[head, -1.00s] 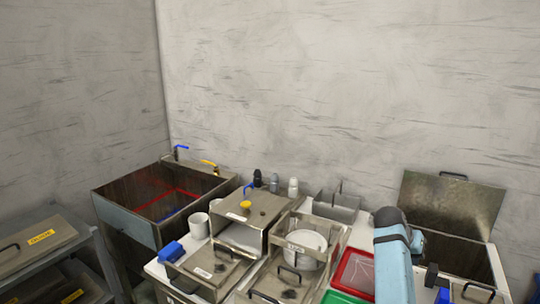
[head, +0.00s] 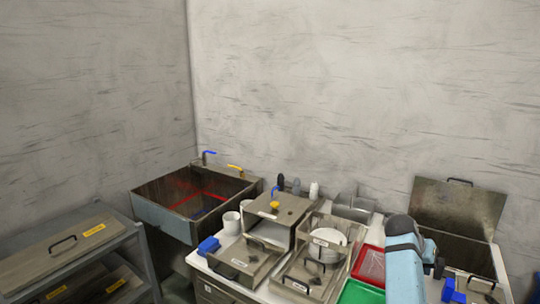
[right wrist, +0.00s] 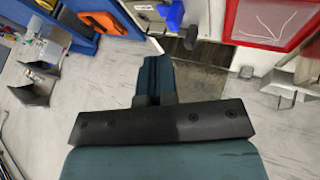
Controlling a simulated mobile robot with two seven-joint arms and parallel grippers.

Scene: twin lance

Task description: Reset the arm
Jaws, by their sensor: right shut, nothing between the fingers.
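My right arm (head: 404,272) shows as a light blue link with a grey joint at the lower right of the head view, in front of the counter. My right gripper (right wrist: 155,64) shows in the right wrist view, with its dark fingers together and nothing between them. It is above the grey floor and apart from the things around it. My left arm and left gripper are in neither view.
A counter holds a metal box (head: 290,207), white cups (head: 231,222), a red tray (head: 369,265) and a green tray (head: 360,293). A sink (head: 165,212) stands left of it; a raised metal lid (head: 458,211) stands behind my arm. Shelves (head: 75,262) are at far left.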

